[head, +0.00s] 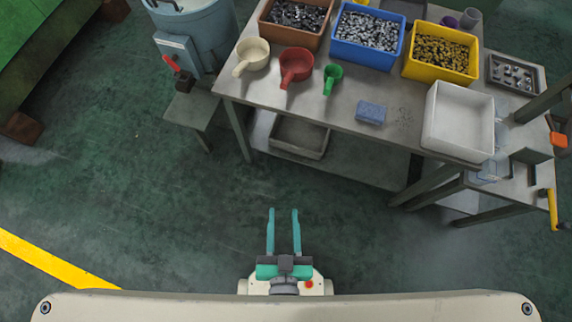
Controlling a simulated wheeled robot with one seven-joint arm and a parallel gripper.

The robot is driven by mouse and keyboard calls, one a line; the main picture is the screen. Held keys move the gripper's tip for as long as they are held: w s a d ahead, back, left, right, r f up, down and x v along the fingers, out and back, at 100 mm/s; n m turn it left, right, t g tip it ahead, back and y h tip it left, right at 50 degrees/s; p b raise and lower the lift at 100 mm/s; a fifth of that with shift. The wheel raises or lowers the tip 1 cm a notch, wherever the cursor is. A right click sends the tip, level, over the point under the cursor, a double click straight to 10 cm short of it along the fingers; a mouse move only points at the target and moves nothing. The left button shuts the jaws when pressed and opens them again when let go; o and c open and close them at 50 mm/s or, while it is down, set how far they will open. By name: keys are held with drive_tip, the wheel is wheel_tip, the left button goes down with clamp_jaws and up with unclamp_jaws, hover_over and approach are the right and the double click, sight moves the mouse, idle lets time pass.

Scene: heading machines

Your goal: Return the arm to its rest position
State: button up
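My gripper (284,232) shows at the bottom middle of the head view, close in front of my body. Its two teal fingers point away from me, toward the table. They are parallel with a gap between them, and nothing is between them. The gripper is over the green floor, apart from the table (330,104) and its contents. Most of my arm behind the gripper is hidden.
The table holds brown, blue (368,40) and yellow (441,53) bins of small parts, several scoops, a blue sponge (371,113) and a white tray (458,121). A blue-grey drum (206,30) stands left. Floor around my gripper is clear.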

drive_tip(key=shift+s+d+r+n, duration=0.2)
drive_tip(key=shift+s+r+n, duration=0.1)
drive_tip(key=shift+s+r, duration=0.35)
drive_tip(key=shift+s+d+r+n, duration=0.15)
drive_tip(key=shift+s+r+n, duration=0.25)
drive_tip(key=shift+s, duration=0.4)
